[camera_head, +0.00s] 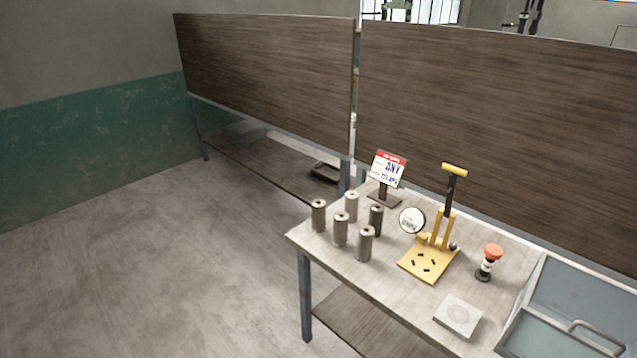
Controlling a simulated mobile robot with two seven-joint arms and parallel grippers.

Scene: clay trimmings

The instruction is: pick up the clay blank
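Several grey-brown cylinders stand upright in a loose group on the left part of the table (305,236); these look like the clay blanks. One cylinder (319,216) is at the table's left edge, one (341,230) is right of it, and one (366,244) is at the front. Another pale cylinder (352,206) and a darker one (376,220) stand behind. I cannot tell which one is meant. Neither of my grippers shows in the head view.
A yellow lever press (428,264) stands right of the cylinders, beside a round white dial (412,220). A sign (388,170) is behind them. Further right are a red-topped button (493,252), a square pale plate (458,315) and a grey bin (540,268). The floor (170,270) at left is clear.

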